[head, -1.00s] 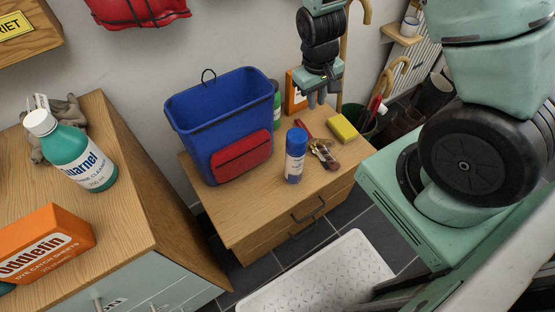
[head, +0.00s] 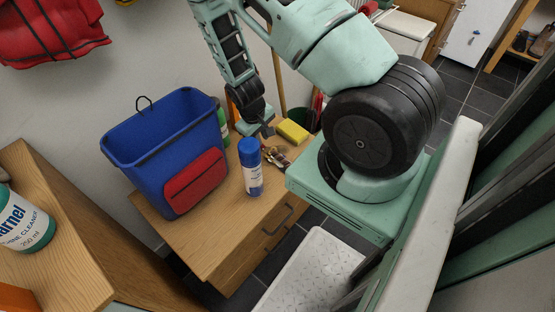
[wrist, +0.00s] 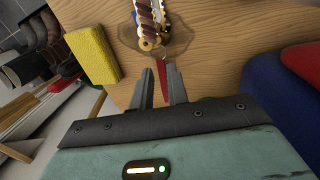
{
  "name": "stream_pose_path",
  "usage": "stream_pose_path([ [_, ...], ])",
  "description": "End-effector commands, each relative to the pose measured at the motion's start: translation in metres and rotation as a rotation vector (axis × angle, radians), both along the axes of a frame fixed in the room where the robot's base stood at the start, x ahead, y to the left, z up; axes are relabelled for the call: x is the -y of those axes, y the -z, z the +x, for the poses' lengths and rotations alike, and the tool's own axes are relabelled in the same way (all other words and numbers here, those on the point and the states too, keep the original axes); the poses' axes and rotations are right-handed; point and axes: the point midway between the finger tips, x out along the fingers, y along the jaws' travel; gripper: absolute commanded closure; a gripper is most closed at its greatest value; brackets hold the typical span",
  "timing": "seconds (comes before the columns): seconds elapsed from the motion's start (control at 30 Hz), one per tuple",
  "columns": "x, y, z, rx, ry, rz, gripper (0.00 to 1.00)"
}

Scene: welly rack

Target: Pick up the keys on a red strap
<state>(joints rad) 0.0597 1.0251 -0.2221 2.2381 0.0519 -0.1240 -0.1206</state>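The keys (head: 275,155) lie on the small wooden cabinet, between a blue-capped tube and a yellow sponge. In the wrist view the keys (wrist: 152,43) lie on a brownish see-through patch, perhaps a shallow dish, beside a brown-striped item. A red strap (wrist: 167,84) runs from near the keys toward my gripper and shows between its fingers. My gripper (wrist: 162,82) is open and points down, its fingertips on either side of the strap. I cannot tell its exact height above the strap. In the head view my gripper (head: 263,130) is behind the keys, partly hidden.
A blue bin (head: 165,140) with a red pouch (head: 195,180) stands left on the cabinet (head: 215,235). The blue-capped tube (head: 250,168) stands in front of the keys. The yellow sponge (head: 293,131) lies right. A green bottle (head: 222,125) is behind the bin.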

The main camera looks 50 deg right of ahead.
Motion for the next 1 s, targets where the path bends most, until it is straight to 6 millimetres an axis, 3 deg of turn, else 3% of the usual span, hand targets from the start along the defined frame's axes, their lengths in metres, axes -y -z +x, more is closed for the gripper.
stream_pose_path([
  [0.23,0.004,0.019,-0.001,-0.002,0.0,0.0,0.84],
  [0.5,0.012,0.055,-0.002,-0.002,0.0,0.0,0.84],
  [0.83,0.014,0.061,-0.002,0.001,-0.001,0.0,0.84],
  [0.9,0.014,0.061,-0.002,0.001,0.0,0.0,1.0],
  [1.0,0.014,0.061,-0.002,0.0,0.0,0.0,1.0],
])
